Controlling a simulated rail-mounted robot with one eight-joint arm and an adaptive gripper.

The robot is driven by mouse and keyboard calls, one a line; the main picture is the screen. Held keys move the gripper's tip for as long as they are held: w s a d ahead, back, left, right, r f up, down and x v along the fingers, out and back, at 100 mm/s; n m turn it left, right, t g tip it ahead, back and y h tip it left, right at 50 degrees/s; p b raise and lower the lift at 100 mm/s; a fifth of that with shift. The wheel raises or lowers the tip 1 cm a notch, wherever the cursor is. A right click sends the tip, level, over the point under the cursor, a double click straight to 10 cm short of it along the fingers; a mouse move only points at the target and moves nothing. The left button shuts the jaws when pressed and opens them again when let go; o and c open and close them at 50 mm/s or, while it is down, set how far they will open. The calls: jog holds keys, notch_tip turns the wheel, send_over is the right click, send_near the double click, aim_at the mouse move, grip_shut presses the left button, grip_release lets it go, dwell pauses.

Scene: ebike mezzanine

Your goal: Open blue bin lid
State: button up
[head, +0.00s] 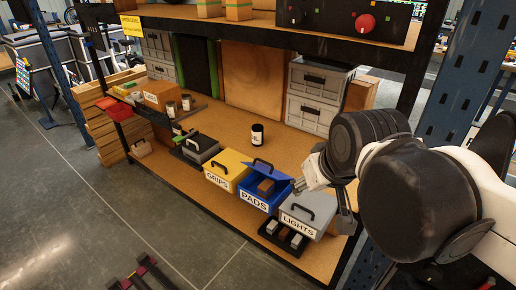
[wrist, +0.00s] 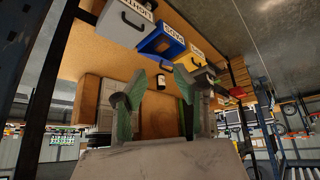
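The blue bin (head: 251,200), labelled PADS, stands on the lower shelf between the yellow GRIPS bin (head: 228,168) and the grey LIGHTS bin (head: 308,213). Its blue lid (head: 276,173) is raised and tilted at the back, and a brown block (head: 265,187) shows inside. The blue bin also appears upside down in the wrist view (wrist: 152,45). My gripper (head: 304,184) is just right of the blue bin, above the LIGHTS bin; contact with the lid cannot be told. In the wrist view my gripper (wrist: 165,85) has its green-padded fingers spread with nothing between them.
Grey crates (head: 317,95) stand at the back right. The blue rack post (head: 465,75) is close to my arm. Small blocks on a black tray (head: 285,236) lie before the LIGHTS bin.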

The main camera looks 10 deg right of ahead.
jog(key=w+n+g, duration=0.5)
jog(key=w+n, duration=0.1)
jog(key=w, duration=2.3)
jog(key=w+f+n+g, duration=0.2)
jog(key=w+f, duration=0.5)
jog(key=shift+m, duration=0.3)
jog(key=f, duration=1.3)
jog(key=shift+a+f, duration=0.1)
jog(key=shift+a, duration=0.3)
grip_shut()
